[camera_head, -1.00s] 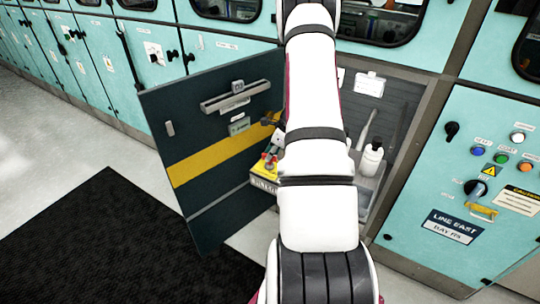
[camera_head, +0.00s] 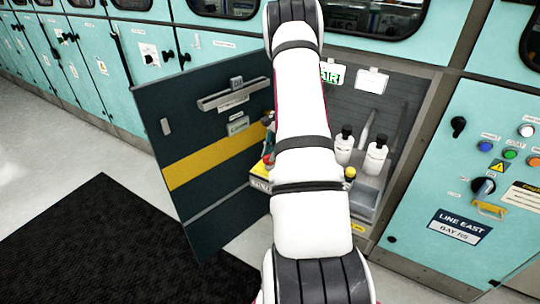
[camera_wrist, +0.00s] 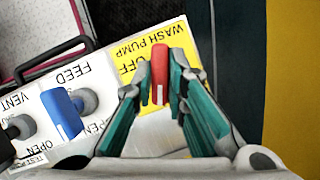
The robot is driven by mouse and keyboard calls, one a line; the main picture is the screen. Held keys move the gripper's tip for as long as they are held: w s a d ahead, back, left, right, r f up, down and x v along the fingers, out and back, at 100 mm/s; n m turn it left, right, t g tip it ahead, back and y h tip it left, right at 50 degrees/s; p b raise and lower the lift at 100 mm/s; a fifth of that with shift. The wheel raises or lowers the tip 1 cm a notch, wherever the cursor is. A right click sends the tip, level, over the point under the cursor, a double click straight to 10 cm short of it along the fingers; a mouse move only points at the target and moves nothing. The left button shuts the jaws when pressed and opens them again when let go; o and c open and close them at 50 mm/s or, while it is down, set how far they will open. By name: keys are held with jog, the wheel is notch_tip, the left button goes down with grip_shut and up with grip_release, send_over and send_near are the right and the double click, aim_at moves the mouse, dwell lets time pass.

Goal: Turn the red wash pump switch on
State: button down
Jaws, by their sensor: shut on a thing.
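The red wash pump switch (camera_wrist: 160,66) is a small red lever on a yellow label plate (camera_wrist: 178,32). The label reads WASH PUMP and OFF, upside down in the wrist view. The lever runs roughly up and down in that picture, just right of the word OFF. My gripper (camera_wrist: 159,84) has its teal-sided fingers closed around the lever, one on each side.
A blue FEED lever (camera_wrist: 62,113) and a VENT knob (camera_wrist: 20,126) sit left of the red switch. The open dark cabinet door (camera_head: 205,135) stands left of my arm. White bottles (camera_head: 375,158) stand inside the cabinet at right. The floor mat (camera_head: 95,245) is clear.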

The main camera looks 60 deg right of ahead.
jog(key=shift+w+n+g+b, duration=0.15)
jog(key=shift+n+g+b, duration=0.6)
jog(key=shift+n, duration=1.35)
jog(key=c, duration=1.6)
grip_release()
jog(key=v, duration=1.2)
